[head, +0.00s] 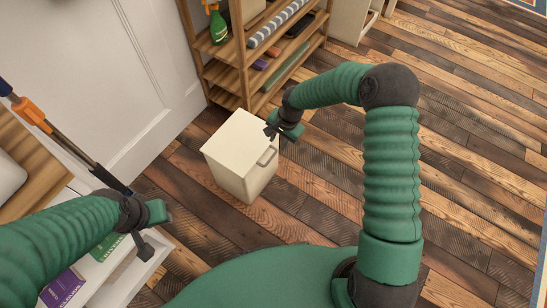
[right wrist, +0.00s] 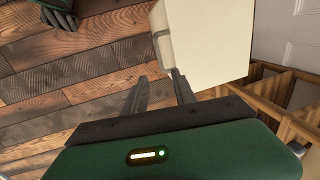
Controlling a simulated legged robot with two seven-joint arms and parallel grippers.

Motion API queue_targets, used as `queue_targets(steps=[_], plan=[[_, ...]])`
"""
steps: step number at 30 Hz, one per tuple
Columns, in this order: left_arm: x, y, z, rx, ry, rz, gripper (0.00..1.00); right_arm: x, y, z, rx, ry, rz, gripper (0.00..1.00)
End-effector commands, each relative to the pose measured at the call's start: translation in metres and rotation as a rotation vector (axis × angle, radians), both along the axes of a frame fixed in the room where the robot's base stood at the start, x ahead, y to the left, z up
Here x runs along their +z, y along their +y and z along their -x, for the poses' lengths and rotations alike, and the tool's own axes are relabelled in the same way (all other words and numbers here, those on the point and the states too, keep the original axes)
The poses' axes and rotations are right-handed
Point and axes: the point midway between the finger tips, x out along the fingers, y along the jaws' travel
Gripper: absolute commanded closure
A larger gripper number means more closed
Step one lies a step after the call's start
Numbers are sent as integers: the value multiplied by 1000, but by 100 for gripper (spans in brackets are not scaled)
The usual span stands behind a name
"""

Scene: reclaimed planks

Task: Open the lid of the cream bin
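The cream bin (head: 244,175) stands upright on the plank floor. Its flat lid (head: 238,135) lies shut on top, and a grey handle (head: 268,156) shows on its right-hand side. My right gripper (head: 272,132) is at the lid's right edge; whether it touches cannot be told. In the right wrist view the two fingers of this gripper (right wrist: 158,79) are apart with nothing between them, and the right finger is close to the cream bin (right wrist: 212,45). My left gripper (head: 146,230) is at lower left, away from the bin; its finger opening is unclear.
A wooden shelf rack (head: 240,62) with a green bottle (head: 218,27) and rolled goods stands behind the bin. A white door (head: 140,65) is at left. A white shelf unit (head: 125,270) is under my left arm. The plank floor (head: 470,110) to the right is clear.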

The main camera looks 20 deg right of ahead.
Motion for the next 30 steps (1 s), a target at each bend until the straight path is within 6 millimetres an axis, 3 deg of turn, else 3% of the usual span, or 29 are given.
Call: queue_targets(steps=[1,3,12,16,24,30], plan=[[-14,0,0,0,0,0,64,-22,2,-1,2,2,-1,67],[-22,0,0,0,1,0,64,-40,4,-4,2,2,-1,67],[-52,0,0,0,1,0,64,-104,12,-15,2,1,0,67],[-56,0,0,0,1,0,64,-113,14,-17,3,0,0,67],[-55,0,0,0,1,0,64,-113,14,-17,3,0,1,67],[-55,0,0,0,1,0,64,-113,14,-17,3,0,1,92]])
